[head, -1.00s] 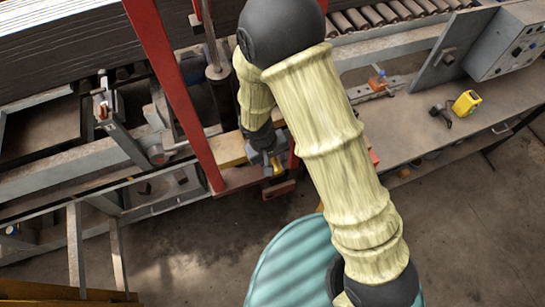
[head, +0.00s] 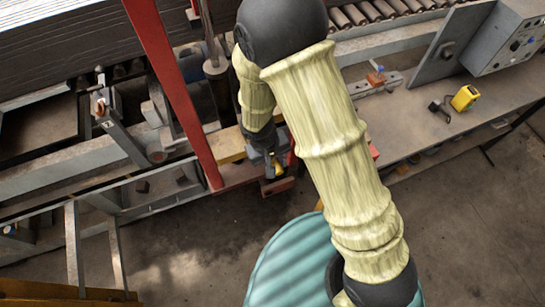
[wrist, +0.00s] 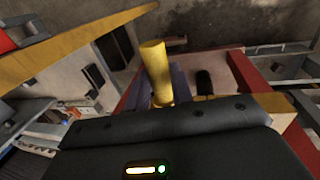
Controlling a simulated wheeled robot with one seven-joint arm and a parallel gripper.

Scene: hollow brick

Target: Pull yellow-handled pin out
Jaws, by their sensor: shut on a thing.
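The yellow handle of the pin (wrist: 155,68) stands up in the middle of the wrist view, just beyond the dark body of my gripper. My gripper (wrist: 168,88) is shut on the yellow handle; its grey fingers show beside it. In the head view my gripper (head: 270,160) points down at the red frame under my arm, and a bit of the yellow handle (head: 279,171) shows there. The pin's shaft and its hole are hidden.
A red upright post (head: 172,95) stands left of my gripper. A yellow beam (head: 228,146) lies close beside it. A bench (head: 425,130) at the right bears a yellow tape measure (head: 464,98). Rollers (head: 370,15) run along the back.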

